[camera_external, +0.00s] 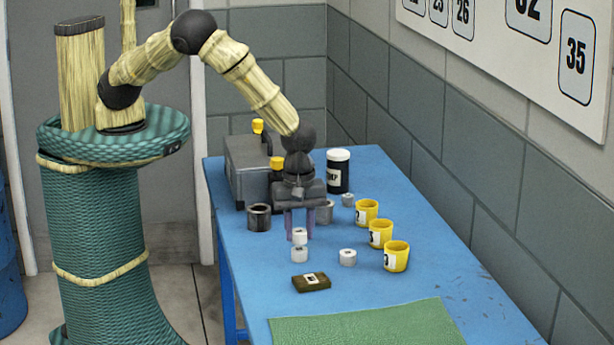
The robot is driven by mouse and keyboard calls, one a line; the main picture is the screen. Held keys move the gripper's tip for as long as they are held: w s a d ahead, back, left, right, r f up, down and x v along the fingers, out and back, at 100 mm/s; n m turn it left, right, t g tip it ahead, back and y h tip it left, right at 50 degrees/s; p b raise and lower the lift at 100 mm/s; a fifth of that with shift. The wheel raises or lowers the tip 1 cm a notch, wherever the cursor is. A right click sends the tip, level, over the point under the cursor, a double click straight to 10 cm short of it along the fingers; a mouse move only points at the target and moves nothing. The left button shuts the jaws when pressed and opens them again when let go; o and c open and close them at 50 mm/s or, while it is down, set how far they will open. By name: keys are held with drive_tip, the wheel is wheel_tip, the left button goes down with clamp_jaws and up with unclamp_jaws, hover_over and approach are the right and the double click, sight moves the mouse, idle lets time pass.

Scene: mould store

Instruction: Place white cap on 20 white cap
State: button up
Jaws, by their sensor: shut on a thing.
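My gripper (300,236) points straight down over the blue table, its two purple fingers shut on a small white cap (299,236). Another white cap (299,254) shows directly below the held one in the picture. I cannot tell whether the two touch or a small gap lies between them. A third white cap (348,257) stands to the right on the table. One more small whitish cap (348,200) stands farther back, near the black jar. The caps' dark markings are too small to read, so I cannot tell which is 20.
The blue table (425,270) also holds three yellow cups (396,257) at right, a brown block (311,283) in front, grey metal cups (259,217), a black jar (338,172) and a grey machine (247,170) with yellow knobs. A green mat (370,325) covers the near end.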

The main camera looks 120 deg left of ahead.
sight(299, 231)
drive_tip(key=shift+f, duration=0.8)
drive_tip(key=shift+f, duration=0.2)
drive_tip(key=o, duration=0.9)
drive_tip(key=shift+r, duration=0.1)
wheel_tip(299, 231, up, 12)
drive_tip(key=shift+r+b, duration=0.1)
drive_tip(key=shift+b, duration=0.3)
